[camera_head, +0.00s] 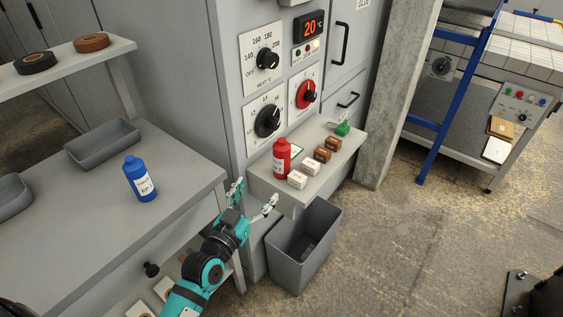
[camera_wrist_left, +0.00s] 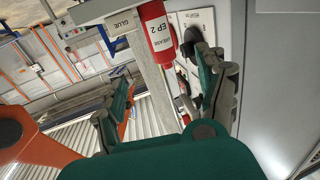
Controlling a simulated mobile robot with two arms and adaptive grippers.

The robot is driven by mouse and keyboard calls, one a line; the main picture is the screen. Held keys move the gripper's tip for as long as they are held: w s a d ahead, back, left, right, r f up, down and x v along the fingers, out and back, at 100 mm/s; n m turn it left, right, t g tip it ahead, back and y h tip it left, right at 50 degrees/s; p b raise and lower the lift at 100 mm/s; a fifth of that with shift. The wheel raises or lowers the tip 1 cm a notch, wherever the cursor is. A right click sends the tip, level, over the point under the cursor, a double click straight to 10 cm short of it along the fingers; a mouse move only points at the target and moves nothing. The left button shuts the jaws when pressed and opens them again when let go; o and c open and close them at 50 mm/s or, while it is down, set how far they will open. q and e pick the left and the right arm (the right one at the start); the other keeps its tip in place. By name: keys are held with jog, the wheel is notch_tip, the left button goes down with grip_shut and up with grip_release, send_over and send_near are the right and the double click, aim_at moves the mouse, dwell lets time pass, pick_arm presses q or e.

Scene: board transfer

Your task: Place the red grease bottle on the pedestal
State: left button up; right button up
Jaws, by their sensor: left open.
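The red grease bottle (camera_head: 281,157) stands upright on a light grey ledge (camera_head: 308,190) at the front of the cabinet. In the left wrist view the red bottle (camera_wrist_left: 158,33) shows its white label, upside down, beyond the fingers. My left gripper (camera_head: 253,199) is open and empty, in front of and left of the bottle, apart from it. Its spread fingers also show in the left wrist view (camera_wrist_left: 160,85). I cannot tell which surface is the pedestal. My right gripper is not in view.
A blue bottle (camera_head: 139,178) and a grey tray (camera_head: 102,143) are on the left bench. A concrete pillar (camera_head: 401,90) rises at right.

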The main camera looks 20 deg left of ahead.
aim_at(278, 161)
pick_arm(q)
jog(key=w, duration=0.3)
jog(key=w+d, duration=0.1)
jog(key=w, duration=0.6)
jog(key=shift+d, duration=0.15)
jog(key=shift+w+f+p, duration=0.1)
jog(key=shift+w+p, duration=0.2)
jog(key=shift+w, duration=0.2)
jog(key=w, duration=0.5)
jog(key=shift+d+f, duration=0.1)
jog(key=shift+d, duration=0.15)
jog(key=shift+s, duration=0.1)
jog(key=shift+c, duration=0.4)
